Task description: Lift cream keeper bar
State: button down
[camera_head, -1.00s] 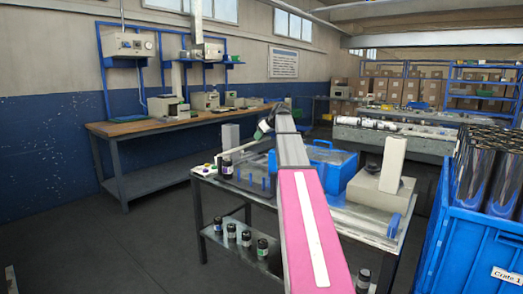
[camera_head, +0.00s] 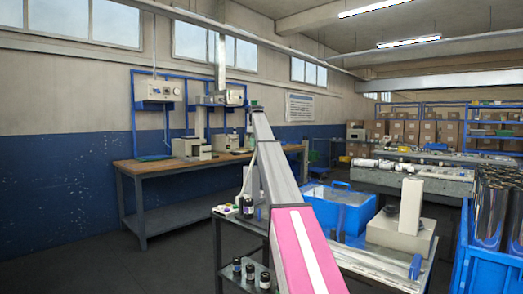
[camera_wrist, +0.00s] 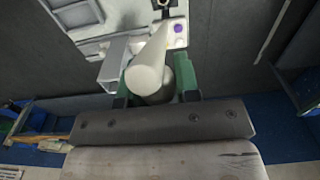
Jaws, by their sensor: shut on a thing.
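The cream keeper bar (camera_wrist: 149,68) is a smooth, pale round bar in the wrist view, held between the green fingers of my gripper (camera_wrist: 153,92). It extends away from the fingers toward the top of the picture; its near end sits deep between them. My gripper is shut on it. In the head view, a pale bar (camera_head: 250,165) hangs down beside my arm, below the small green fingers (camera_head: 249,130); much there is hidden by or close to my arm.
A wooden workbench (camera_head: 190,165) runs along the wall. A blue crate (camera_head: 485,270) stands at right.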

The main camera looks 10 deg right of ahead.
jog(key=shift+w+a+r+g, duration=0.25)
jog(key=shift+w+a, duration=0.2)
jog(key=shift+w, duration=0.25)
